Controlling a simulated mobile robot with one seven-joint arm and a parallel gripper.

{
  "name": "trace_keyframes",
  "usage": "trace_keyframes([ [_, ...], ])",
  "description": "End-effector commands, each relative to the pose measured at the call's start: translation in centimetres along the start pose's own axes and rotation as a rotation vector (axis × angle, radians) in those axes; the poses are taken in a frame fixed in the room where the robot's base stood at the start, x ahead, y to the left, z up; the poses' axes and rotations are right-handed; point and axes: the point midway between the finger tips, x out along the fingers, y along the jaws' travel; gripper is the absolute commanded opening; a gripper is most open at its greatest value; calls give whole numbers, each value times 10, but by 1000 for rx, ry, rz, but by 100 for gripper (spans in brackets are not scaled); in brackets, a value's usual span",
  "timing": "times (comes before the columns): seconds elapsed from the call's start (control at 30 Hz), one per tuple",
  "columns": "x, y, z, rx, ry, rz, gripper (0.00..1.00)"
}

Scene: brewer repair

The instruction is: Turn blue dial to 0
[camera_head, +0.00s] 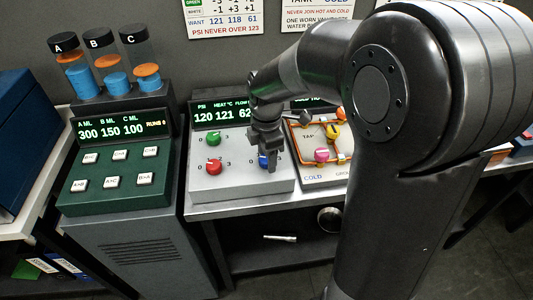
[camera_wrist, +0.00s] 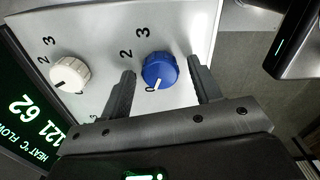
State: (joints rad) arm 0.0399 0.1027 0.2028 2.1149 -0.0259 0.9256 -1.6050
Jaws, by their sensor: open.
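The blue dial (camera_wrist: 160,70) sits on the pale control panel (camera_head: 228,187), at its front right in the head view. In the wrist view the figures 2 and 3 show beside it. Its pale pointer mark faces the lower edge of the picture; a dark figure there is partly covered and hard to read. My gripper (camera_wrist: 161,68) is open, with one finger on each side of the dial. A gap shows between the dial and each finger. In the head view my gripper (camera_head: 268,150) covers much of the blue dial (camera_head: 263,161).
A white dial (camera_wrist: 69,73) is beside the blue one. Green (camera_head: 213,138) and red (camera_head: 213,166) dials are left on the panel. The display (camera_head: 221,114) reads 120, 121, 62. A pipe board (camera_head: 312,176) stands close on the right, a green button console (camera_head: 112,170) on the left.

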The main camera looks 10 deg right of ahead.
Motion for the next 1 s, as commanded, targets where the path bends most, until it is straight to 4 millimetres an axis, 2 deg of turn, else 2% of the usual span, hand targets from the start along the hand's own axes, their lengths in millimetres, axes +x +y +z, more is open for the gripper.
trace_keyframes([
  [0.17,-12,1,0,1,0,2,57],
  [0.6,-93,1,0,0,-1,4,57],
  [0.77,-106,0,0,0,0,2,57],
  [1.0,-108,0,0,0,0,0,57],
])
